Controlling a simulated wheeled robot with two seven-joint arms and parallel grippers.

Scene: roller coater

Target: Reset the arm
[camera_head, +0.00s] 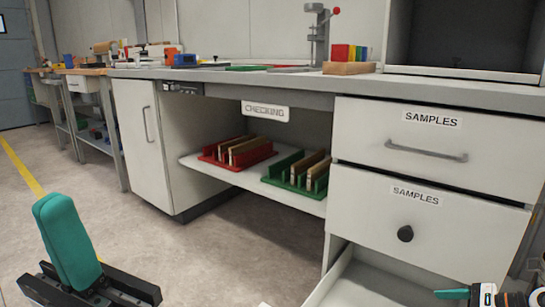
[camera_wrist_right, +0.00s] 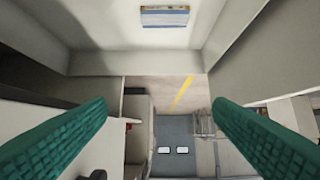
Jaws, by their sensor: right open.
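My left gripper (camera_head: 75,245) is at the lower left of the head view, above the floor, with its teal fingers pressed together and nothing between them. My right gripper (camera_head: 455,293) shows only partly at the lower right edge, near the open bottom drawer (camera_head: 365,287). In the right wrist view its two teal fingers (camera_wrist_right: 160,110) are wide apart with nothing between them. A blue, white and tan block (camera_wrist_right: 165,17) lies on a pale surface at the top of that view, apart from the fingers.
The workbench (camera_head: 300,83) holds a block with coloured plates (camera_head: 348,60). Red (camera_head: 237,153) and green (camera_head: 296,173) racks stand on the shelf below. Two SAMPLES drawers (camera_head: 430,150) (camera_head: 430,215) are closed. The floor (camera_head: 200,250) at the left is clear.

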